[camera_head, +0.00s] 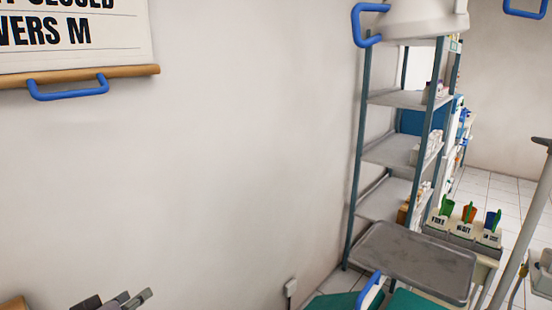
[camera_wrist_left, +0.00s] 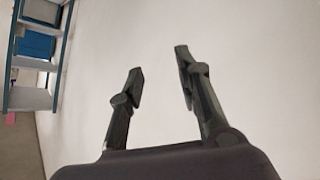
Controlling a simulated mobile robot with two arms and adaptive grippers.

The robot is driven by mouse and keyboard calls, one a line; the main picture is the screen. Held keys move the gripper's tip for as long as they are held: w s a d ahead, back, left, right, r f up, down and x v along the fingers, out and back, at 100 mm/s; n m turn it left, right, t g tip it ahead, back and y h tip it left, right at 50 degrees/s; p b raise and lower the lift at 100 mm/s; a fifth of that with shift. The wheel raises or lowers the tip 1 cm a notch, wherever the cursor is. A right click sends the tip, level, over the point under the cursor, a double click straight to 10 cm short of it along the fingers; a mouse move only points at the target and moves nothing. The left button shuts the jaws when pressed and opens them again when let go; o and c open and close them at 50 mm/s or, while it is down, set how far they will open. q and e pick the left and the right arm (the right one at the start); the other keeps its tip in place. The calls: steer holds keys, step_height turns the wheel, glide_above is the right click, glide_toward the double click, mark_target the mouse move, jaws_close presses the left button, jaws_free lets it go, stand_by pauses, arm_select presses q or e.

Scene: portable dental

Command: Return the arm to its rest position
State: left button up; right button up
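My left gripper (camera_head: 131,299) shows at the bottom left edge of the head view, in front of the bare white wall. In the left wrist view the left gripper (camera_wrist_left: 157,82) has its two dark fingers spread apart, with only white wall between them. It is open and empty. Most of the left arm is outside the head view. My right gripper does not show in either view.
A shelf rack (camera_head: 395,152) stands at the right, with a grey tray (camera_head: 415,258) in front of it. Small bins with coloured items (camera_head: 466,222) stand beyond the tray. A sign (camera_head: 75,35) hangs at the upper left. The wall between is bare.

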arm_select(q)
steer(key=s+d+f+m+g, duration=0.4)
steer(key=s+f+g, duration=0.1)
steer(key=s+f, duration=0.7)
steer(key=s+d+f+m+g, duration=0.3)
steer(key=s+d+f+g, duration=0.1)
steer(key=s+f, duration=0.85)
step_height(320, 180, down, 23)
steer(key=g, duration=0.1)
steer(key=s+a+f+g, duration=0.1)
steer(key=s+a+f, duration=0.2)
steer(key=s+f, duration=1.4)
steer(key=shift+s+f+m+g+y, duration=0.3)
steer(key=shift+s+f, duration=0.1)
steer(key=shift+f, duration=0.05)
steer(key=shift+a, duration=0.1)
